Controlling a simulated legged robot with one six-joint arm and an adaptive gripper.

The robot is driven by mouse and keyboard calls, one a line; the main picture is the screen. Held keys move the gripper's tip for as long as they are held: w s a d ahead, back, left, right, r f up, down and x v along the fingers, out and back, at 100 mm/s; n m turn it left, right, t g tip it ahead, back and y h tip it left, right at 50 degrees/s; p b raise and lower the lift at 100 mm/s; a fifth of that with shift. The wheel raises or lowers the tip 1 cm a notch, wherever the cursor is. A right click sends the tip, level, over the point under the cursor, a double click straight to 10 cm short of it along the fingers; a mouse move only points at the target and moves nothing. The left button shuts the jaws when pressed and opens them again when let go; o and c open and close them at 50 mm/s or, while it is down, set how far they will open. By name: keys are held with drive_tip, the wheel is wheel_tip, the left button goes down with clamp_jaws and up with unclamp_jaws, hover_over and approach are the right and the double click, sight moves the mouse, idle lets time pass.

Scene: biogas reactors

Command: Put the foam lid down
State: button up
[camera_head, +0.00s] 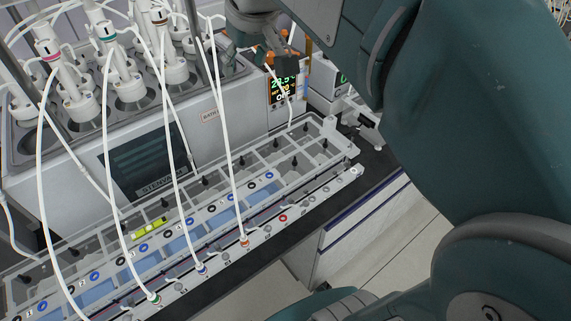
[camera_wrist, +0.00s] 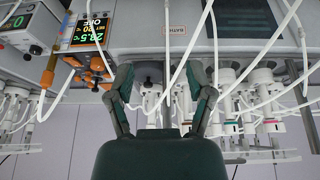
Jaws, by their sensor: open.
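My gripper (camera_head: 275,58) is at the top centre of the head view, in front of the right end of the water bath. Its two fingers are spread apart. In the wrist view my gripper (camera_wrist: 160,75) is open, with a gap between the fingertips. White tubes and part of the bath housing show through that gap. I cannot make out a foam lid in either view. The water bath (camera_head: 215,115) holds several white-capped reactors (camera_head: 118,75) at the left; these reactors also show in the wrist view (camera_wrist: 268,105), where the scene looks upside down.
A lit temperature display (camera_head: 283,88) is close to my gripper. White tubes (camera_head: 222,120) run from the reactors to a clear rack (camera_head: 325,143) along the bench front. Dark bench top (camera_head: 375,170) shows right of the rack. A smaller device (camera_head: 335,90) stands right of the bath.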

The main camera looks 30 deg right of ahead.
drive_tip(key=s+f+m+t, duration=0.1)
drive_tip(key=s+f+m, duration=0.1)
drive_tip(key=s+f, duration=1.3)
drive_tip(key=shift+s+h, duration=0.2)
drive_tip(key=shift+h, duration=0.1)
drive_tip(key=shift+r, duration=0.1)
drive_tip(key=shift+c, duration=0.8)
drive_tip(key=shift+a, duration=0.1)
